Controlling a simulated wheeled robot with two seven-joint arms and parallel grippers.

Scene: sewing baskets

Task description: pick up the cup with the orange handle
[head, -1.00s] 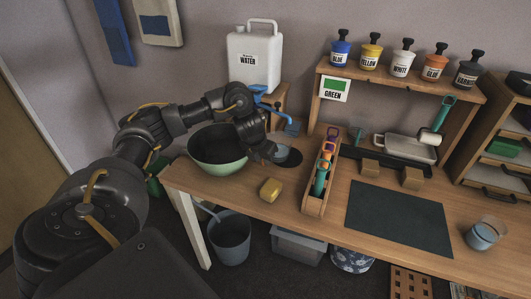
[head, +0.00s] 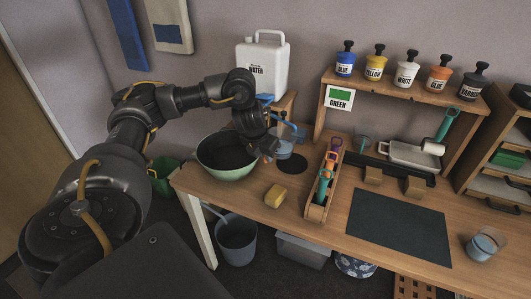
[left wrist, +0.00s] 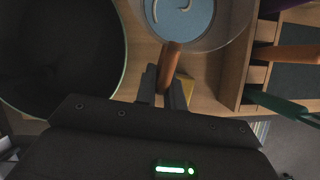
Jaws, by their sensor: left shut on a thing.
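The cup (head: 285,146) is clear with pale blue inside. In the left wrist view the cup (left wrist: 185,18) shows from above, with its orange handle (left wrist: 168,66) pointing toward my gripper. My left gripper (head: 268,148) is shut on this handle; its two fingers (left wrist: 164,92) sit either side of it in the left wrist view. The cup is held a little above the table, over a dark round spot (head: 293,165). In the head view the gripper hides most of the handle. My right gripper is in neither view.
A green bowl (head: 228,172) stands close left of the cup. A yellow block (head: 275,196) lies in front. A wooden rack (head: 316,212) of colored-handled tools is on the right. A white water jug (head: 262,68) stands behind.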

